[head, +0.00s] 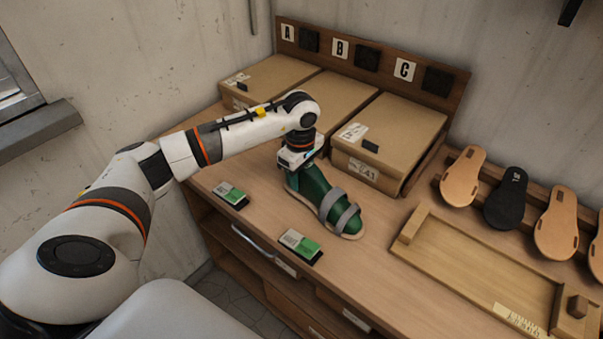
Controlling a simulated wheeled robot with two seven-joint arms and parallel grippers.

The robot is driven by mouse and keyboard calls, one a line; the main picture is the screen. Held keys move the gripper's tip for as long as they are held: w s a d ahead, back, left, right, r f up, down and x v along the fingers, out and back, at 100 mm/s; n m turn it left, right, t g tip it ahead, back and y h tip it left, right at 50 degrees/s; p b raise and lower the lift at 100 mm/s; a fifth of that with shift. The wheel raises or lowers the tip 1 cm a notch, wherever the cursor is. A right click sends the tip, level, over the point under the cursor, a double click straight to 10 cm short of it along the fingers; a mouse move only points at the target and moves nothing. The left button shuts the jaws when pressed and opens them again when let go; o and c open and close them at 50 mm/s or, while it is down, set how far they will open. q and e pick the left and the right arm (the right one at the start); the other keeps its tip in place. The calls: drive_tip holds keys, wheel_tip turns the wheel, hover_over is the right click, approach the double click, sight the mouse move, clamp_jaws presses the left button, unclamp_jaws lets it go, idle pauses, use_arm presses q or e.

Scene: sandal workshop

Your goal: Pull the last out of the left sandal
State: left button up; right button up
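A sandal (354,235) with a tan sole and grey straps (338,206) stands on the wooden bench, toe toward the lower right. A dark green last (313,187) sits in it, under the straps. My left gripper (295,166) points down at the heel end, right at the top of the last. Its fingertips are hard to make out against the green, so I cannot tell whether they grip it. My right gripper is out of view.
Cardboard boxes (388,139) stand behind, under a board (440,85) marked A, B, C. Two green-and-black pads (300,246) lie in front. A wooden tray (478,262) and a rack of soles (505,198) are at right.

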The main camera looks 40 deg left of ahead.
use_arm(q)
drive_tip(key=c, duration=0.6)
drive_tip(key=o, duration=0.5)
drive_tip(key=c, duration=0.5)
drive_tip(key=shift+o, duration=0.2)
drive_tip(key=shift+r, duration=0.1)
drive_tip(key=shift+w+r, duration=0.1)
drive_tip(key=shift+a, duration=0.2)
drive_tip(key=shift+w+a+b, duration=0.1)
drive_tip(key=shift+a+b, duration=0.4)
drive_tip(key=shift+a, duration=0.55)
drive_tip(key=shift+a, duration=0.15)
drive_tip(key=shift+w+a+r+b, duration=0.15)
drive_tip(key=shift+a+b, duration=0.3)
drive_tip(key=shift+a, duration=0.6)
